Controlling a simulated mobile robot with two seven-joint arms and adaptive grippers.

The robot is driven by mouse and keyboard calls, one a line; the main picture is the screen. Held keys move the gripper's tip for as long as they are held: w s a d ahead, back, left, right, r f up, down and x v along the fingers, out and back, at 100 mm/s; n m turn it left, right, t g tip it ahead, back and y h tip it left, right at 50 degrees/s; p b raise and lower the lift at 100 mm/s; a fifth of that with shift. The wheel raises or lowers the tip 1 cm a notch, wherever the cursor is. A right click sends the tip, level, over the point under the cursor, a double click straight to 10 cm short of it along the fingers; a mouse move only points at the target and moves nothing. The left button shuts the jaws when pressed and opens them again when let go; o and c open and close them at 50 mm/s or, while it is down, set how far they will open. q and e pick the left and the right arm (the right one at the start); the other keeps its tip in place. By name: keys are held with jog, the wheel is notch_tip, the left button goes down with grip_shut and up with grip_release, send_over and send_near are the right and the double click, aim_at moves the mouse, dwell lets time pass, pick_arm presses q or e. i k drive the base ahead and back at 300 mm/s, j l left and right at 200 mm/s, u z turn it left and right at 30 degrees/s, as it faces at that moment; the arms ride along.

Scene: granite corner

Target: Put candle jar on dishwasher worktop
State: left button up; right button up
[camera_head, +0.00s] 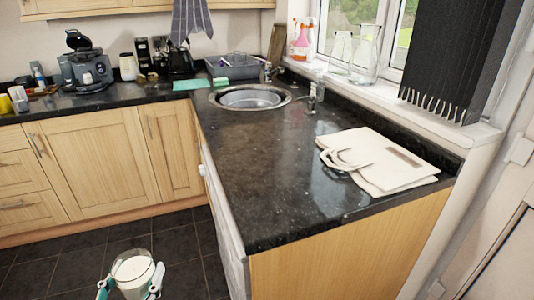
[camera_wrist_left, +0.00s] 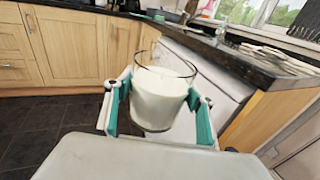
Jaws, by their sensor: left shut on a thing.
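The candle jar (camera_head: 133,268) is a clear glass with white wax, at the bottom left of the head view. My left gripper (camera_head: 130,285) is shut on the candle jar, with its teal-padded fingers on either side. In the left wrist view the jar (camera_wrist_left: 160,97) stands upright between the fingers of the gripper (camera_wrist_left: 159,108). The jar is held over the floor, in front of the cabinets and left of the worktop. The dark granite dishwasher worktop (camera_head: 262,180) runs along the right, above a white appliance front (camera_wrist_left: 205,72). My right gripper is not in view.
A folded cream bag (camera_head: 378,160) lies on the worktop's right part. A round sink (camera_head: 250,98) with a tap (camera_head: 315,92) is at the back. The worktop between sink and bag is clear. A coffee machine (camera_head: 85,68) and other items crowd the left counter.

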aim_at(278, 166)
jog(key=l+u, duration=0.2)
jog(key=l, duration=0.6)
jog(key=l+u, duration=0.25)
jog(key=l, duration=0.55)
jog(key=k+l+u, duration=0.2)
jog(key=l, duration=0.6)
jog(key=i, duration=0.1)
